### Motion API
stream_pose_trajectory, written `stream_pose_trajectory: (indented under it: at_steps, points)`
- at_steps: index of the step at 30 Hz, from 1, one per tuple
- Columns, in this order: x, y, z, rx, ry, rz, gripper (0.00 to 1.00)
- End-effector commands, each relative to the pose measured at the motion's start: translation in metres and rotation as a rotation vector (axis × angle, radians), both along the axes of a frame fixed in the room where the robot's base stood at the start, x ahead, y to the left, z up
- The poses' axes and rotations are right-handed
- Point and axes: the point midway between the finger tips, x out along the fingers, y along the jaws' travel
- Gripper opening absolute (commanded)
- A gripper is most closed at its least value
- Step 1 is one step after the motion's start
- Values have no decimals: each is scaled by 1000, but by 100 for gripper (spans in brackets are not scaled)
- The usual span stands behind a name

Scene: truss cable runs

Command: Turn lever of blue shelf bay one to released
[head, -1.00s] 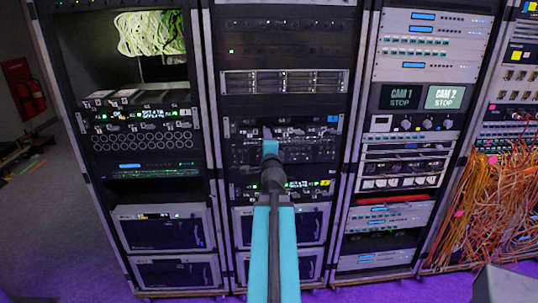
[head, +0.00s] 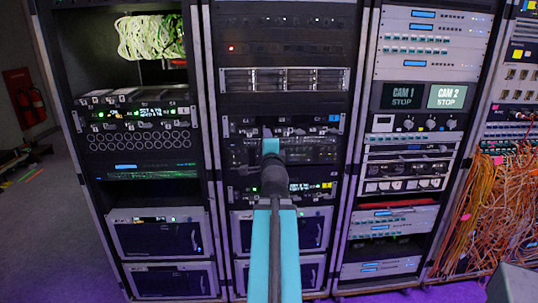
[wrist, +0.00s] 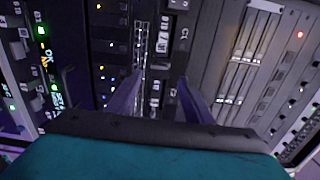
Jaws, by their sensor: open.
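The blue-marked shelf (head: 309,131) is in the middle rack, with a blue tag (head: 334,118) at its right end. Small grey lever-like parts line its upper edge. In the wrist view its front is turned on its side, with pale parts (wrist: 163,42) in a column. I cannot tell which is the bay one lever or how it is set. My gripper (wrist: 160,84) is open and empty, its two fingers pointing at this front. Whether they touch it is unclear. In the head view my teal arm hides part of the shelf.
A yellow-tagged shelf (head: 309,187) sits below. A silver slatted unit (head: 284,80) sits above. A rack with looped cables (head: 150,37) stands left, and a rack with CAM screens (head: 446,96) right. Orange cables (head: 490,215) hang at far right.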

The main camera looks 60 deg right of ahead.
Motion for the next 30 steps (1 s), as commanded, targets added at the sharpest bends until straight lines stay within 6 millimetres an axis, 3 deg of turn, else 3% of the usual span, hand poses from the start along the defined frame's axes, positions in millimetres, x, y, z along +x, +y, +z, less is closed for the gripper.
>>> stream_pose_trajectory:
  at_steps: [30]
  points:
    - [-10, 12, -3, -1, 0, -7, 47]
